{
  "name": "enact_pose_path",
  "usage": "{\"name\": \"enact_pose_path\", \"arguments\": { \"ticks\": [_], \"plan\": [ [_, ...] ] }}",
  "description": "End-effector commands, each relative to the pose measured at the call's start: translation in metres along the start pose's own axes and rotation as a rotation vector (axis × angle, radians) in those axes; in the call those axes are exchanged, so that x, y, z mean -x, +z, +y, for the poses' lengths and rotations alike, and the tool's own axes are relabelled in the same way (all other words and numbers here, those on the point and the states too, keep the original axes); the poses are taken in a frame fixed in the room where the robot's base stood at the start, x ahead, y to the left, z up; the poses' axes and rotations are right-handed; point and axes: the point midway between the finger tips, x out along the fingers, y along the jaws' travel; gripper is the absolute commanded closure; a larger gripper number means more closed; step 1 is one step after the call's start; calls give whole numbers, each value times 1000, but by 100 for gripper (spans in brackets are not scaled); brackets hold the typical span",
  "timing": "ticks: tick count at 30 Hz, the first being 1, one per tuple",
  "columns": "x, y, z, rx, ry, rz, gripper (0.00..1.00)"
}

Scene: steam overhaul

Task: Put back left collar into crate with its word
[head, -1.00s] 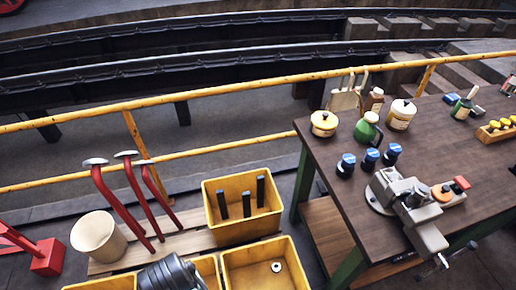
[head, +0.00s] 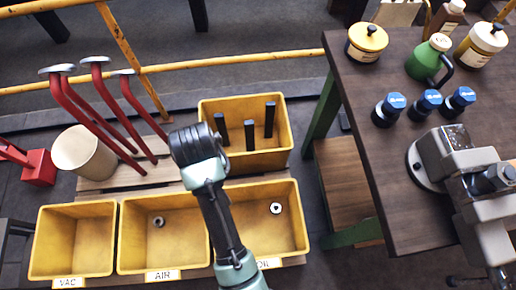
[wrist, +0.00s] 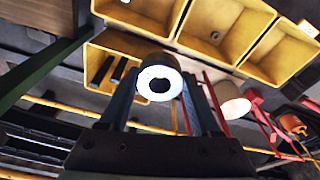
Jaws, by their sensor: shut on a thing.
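In the wrist view my gripper (wrist: 159,98) is shut on a short collar (wrist: 160,72), with a pale ring face and dark hole. No word is readable on it. In the head view my arm reaches over the crates, and the gripper and held collar are hidden. Three yellow crates stand in a front row: the VAC crate (head: 45,250) looks empty, the AIR crate (head: 128,245) holds a small grey ring (head: 158,222), and the OIL crate (head: 293,225), partly behind my arm, holds a pale ring (head: 276,208). In the wrist view the held collar appears near the back crate.
A back yellow crate (head: 288,135) holds several black bars. The workbench (head: 395,190) at right carries a vise (head: 460,165), blue-capped jars (head: 427,104) and cans. A yellow railing (head: 240,63) runs behind.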

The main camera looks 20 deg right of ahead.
Motion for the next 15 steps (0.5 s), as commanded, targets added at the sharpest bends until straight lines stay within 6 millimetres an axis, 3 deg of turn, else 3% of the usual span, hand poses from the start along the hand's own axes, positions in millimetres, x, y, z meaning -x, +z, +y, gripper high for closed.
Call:
{"name": "enact_pose_path", "arguments": {
  "ticks": [1,15],
  "plan": [
    [-29,2,-1,0,0,3,100],
    [-155,3,-1,-1,0,4,100]
  ]
}}
